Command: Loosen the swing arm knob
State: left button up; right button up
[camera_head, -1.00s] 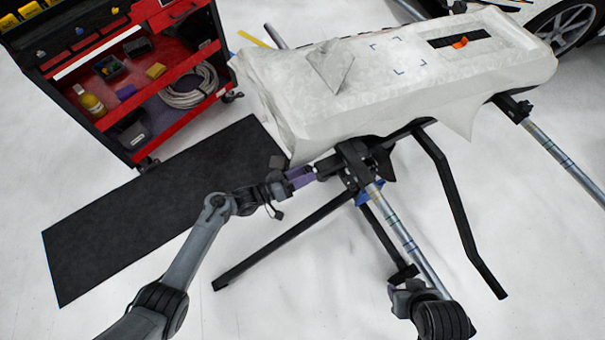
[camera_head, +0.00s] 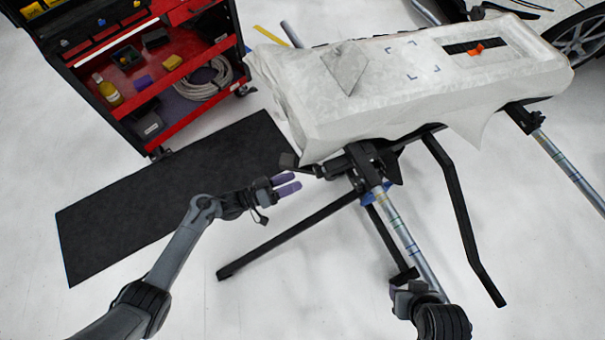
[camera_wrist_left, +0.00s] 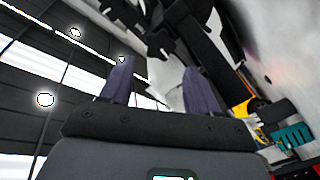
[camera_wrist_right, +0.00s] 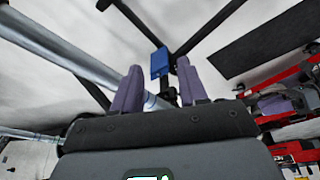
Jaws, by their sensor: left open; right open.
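The swing arm bracket (camera_head: 362,165) is black and sits under the near edge of the white-covered panel. A small dark part, which looks like the knob (camera_head: 318,170), sticks out on its left side. Black bracket parts also show ahead of the fingers in the left wrist view (camera_wrist_left: 160,42). My left gripper (camera_head: 298,183) is open, with its purple fingers spread just left of the knob and apart from it. My right gripper (camera_wrist_right: 155,90) is open and empty near a silver tube. Its fingers are hard to make out in the head view.
The covered panel (camera_head: 395,105) rests on a stand with black legs (camera_head: 290,235) and silver tubes (camera_head: 410,245). A blue part (camera_wrist_right: 160,62) is on the stand. A red tool cart (camera_head: 185,70) and black mat (camera_head: 170,200) lie left. Floor at front left is clear.

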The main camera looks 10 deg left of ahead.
aim_at(315, 173)
pick_arm(q)
jog(key=shift+v, duration=1.7)
jog(key=w+d+m+b, duration=0.1)
jog(key=w+d+b, duration=0.1)
jog(key=d+b, duration=0.1)
jog(key=w+d+m+b, duration=0.2)
jog(key=d+b, duration=0.1)
jog(key=b, duration=0.2)
jog(key=w+d+m+b, duration=0.2)
jog(key=d+b, duration=0.1)
jog(key=shift+w+d+f+b, duration=0.15)
jog(key=shift+w+b, duration=0.2)
jog(key=shift+b, duration=0.05)
jog(key=shift+c, duration=0.4)
